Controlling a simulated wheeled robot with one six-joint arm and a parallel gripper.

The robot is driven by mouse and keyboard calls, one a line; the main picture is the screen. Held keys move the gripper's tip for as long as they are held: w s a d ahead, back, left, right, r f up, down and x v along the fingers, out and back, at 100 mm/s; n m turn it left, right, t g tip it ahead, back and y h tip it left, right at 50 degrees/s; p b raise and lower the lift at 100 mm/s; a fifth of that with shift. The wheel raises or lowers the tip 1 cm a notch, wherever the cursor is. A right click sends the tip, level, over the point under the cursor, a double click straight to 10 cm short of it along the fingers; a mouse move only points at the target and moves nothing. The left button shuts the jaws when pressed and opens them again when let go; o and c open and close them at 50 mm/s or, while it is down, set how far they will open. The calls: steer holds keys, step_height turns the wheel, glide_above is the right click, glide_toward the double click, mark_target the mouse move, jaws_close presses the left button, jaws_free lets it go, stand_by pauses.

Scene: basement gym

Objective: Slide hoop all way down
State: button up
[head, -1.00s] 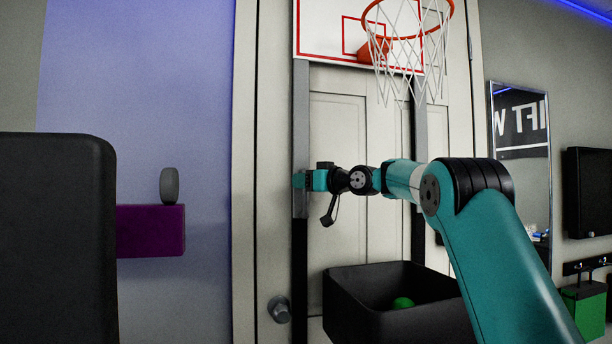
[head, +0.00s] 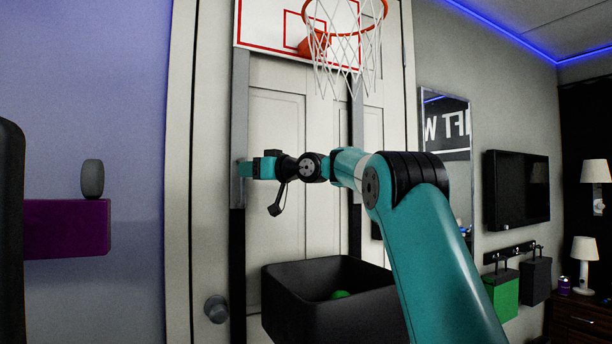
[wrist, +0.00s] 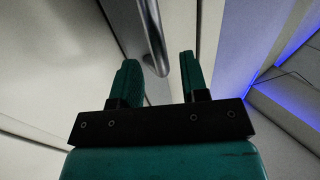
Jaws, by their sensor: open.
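The basketball hoop (head: 345,18) has an orange rim, a white net and a white backboard (head: 262,22) with red lines. It sits high on a white door, on two uprights. The left upright has a grey upper part (head: 240,110) and a black lower part (head: 237,260). My gripper (head: 246,170) is at the lower end of the grey part, well below the backboard. In the wrist view my gripper (wrist: 160,80) is open, with a grey metal bar (wrist: 153,35) showing between its fingers. I cannot tell whether the fingers touch it.
A black open bin (head: 300,310) with a green ball (head: 340,294) stands below my arm. A door knob (head: 216,309) is at lower left. A purple shelf (head: 68,228) holds a grey speaker (head: 92,179). A mirror (head: 447,150) hangs right of the door.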

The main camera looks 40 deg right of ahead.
steer(key=b+v, duration=0.6)
steer(key=v, duration=1.1)
stand_by(0.8)
